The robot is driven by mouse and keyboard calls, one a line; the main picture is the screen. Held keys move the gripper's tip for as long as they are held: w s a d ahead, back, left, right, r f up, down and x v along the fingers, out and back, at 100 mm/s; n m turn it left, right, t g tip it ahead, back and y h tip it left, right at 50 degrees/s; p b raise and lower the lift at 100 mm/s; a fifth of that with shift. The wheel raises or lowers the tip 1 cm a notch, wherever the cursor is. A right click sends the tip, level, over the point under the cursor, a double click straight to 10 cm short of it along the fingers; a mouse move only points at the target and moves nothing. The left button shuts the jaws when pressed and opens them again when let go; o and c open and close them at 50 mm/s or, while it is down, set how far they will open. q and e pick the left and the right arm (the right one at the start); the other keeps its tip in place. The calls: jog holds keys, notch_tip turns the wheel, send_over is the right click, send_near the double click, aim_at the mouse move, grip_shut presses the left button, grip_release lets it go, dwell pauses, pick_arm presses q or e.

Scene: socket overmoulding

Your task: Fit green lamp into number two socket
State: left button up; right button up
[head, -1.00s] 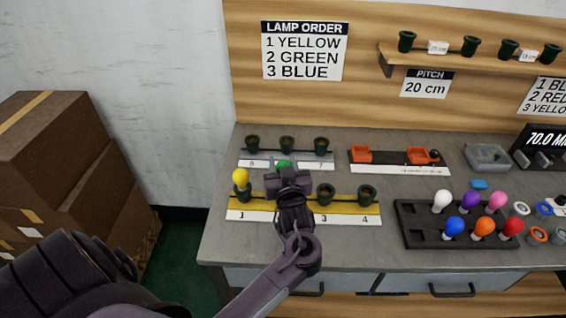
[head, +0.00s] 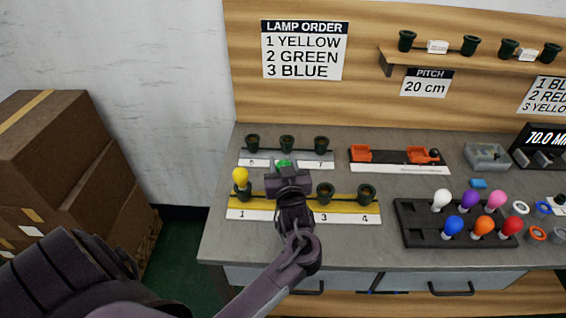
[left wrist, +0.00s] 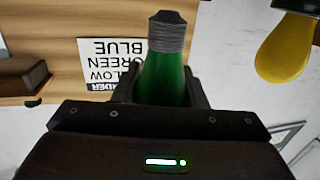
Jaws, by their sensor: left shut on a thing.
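The green lamp (left wrist: 165,75) is between the fingers of my left gripper (left wrist: 165,92), which is shut on it; its grey threaded base points away from the palm. In the head view the left gripper (head: 287,178) is over the number two place of the yellow strip (head: 300,206), and only a bit of the green lamp (head: 284,164) shows past it. The number two socket is hidden behind my gripper and arm. A yellow lamp (head: 240,175) stands upright in the number one socket (head: 242,192). My right gripper is not in view.
Sockets three (head: 325,193) and four (head: 367,194) are empty. Behind is a second strip (head: 285,159) with dark sockets. A black tray (head: 412,228) of coloured lamps stands to the right. The lamp order sign (head: 304,51) reads yellow, green, blue.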

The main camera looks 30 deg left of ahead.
pick_arm(q)
jog(key=shift+f+b, duration=0.85)
jog(key=shift+f, duration=0.45)
jog(key=o, duration=1)
jog(key=v, duration=0.8)
jog(key=shift+b, duration=0.4)
